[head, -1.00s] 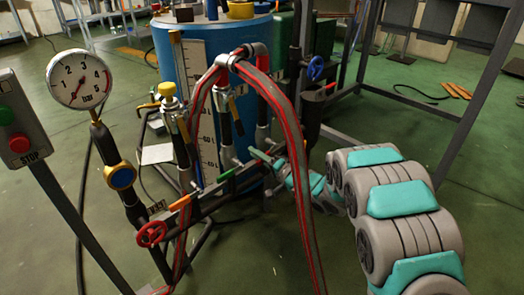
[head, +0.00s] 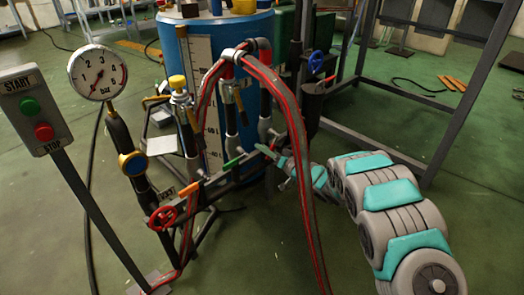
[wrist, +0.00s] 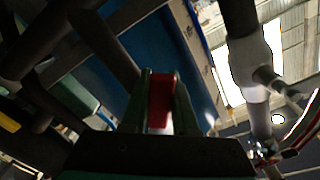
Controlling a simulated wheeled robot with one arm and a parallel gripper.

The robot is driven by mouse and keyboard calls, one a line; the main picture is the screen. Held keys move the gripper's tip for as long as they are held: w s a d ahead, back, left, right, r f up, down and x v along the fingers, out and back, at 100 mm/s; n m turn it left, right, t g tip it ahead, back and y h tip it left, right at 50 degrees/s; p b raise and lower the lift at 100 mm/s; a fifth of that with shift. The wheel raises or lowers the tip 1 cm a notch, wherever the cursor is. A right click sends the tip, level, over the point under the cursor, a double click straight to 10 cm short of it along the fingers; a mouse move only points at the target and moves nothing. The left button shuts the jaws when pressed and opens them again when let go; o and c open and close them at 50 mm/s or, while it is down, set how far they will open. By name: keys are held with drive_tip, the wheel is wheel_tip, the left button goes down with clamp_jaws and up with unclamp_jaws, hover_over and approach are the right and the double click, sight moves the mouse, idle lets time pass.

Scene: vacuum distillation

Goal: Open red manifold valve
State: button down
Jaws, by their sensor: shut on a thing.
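In the wrist view my gripper (wrist: 162,76) has its two green fingers closed on either side of a red valve handle (wrist: 160,103). In the head view my gripper (head: 266,151) is at the right end of the dark manifold bar (head: 212,181). The red handle is not clearly seen there, and its valve body is hidden. A green handle (head: 233,163) and an orange handle (head: 190,188) are on the bar to the left of my gripper. A red handwheel (head: 162,218) is at the bar's lower left end.
Red-striped hoses (head: 296,150) arch over the manifold and hang close to my gripper. A blue tank (head: 262,45) stands behind. A pressure gauge (head: 97,72) and a start/stop box (head: 36,110) are at left. A dark metal frame (head: 455,130) stands at right. Open floor lies in front.

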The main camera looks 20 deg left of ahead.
idle(0.4)
drive_tip(key=c, duration=0.7)
unclamp_jaws()
drive_tip(key=shift+s, duration=0.1)
